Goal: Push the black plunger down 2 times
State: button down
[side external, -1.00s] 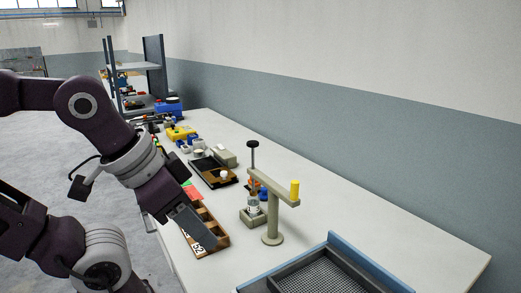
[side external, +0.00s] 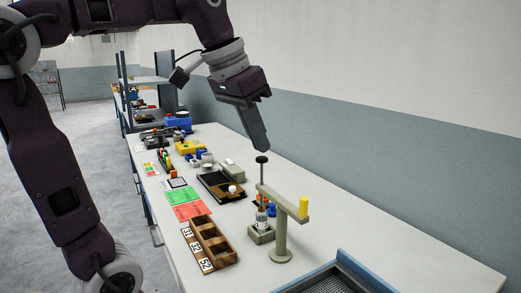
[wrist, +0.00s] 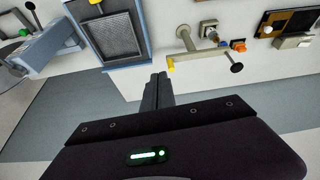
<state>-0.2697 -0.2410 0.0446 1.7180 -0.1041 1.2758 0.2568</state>
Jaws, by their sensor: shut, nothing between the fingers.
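The black plunger (side external: 262,159) is a round black knob on a thin upright rod, through the beige arm of a stand (side external: 281,240). The rod looks raised, with the knob well above the beige arm. A small bottle (side external: 261,219) stands below it in a beige block. My gripper (side external: 263,150) is shut and empty, pointing down, its tips just above the knob in the side view. In the wrist view the knob (wrist: 236,68) appears to the right of the shut fingertips (wrist: 160,76), so they look apart; the exact gap is unclear.
A wooden compartment tray (side external: 212,246) and a black tray (side external: 215,186) lie to the left. A blue-edged mesh tray (side external: 345,268) is in front. The right of the table is clear.

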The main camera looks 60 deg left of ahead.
jog(key=w+a+r, duration=0.4)
jog(key=w+a, duration=0.5)
jog(key=a, duration=0.3)
jog(key=g, duration=0.1)
send_over(263, 157)
jog(key=s, duration=0.4)
jog(key=f, duration=0.2)
jog(key=shift+d+r+m, duration=0.15)
jog(key=shift+d+m, duration=0.25)
jog(key=x, duration=0.4)
jog(key=s+x, duration=0.1)
jog(key=x, duration=0.8)
jog(key=shift+s+f, duration=0.15)
jog(key=shift+f, duration=0.1)
jog(key=shift+a+f, duration=0.1)
jog(key=shift+f, duration=0.25)
notch_tip(263, 157, down, 8)
jog(key=shift+r, duration=0.15)
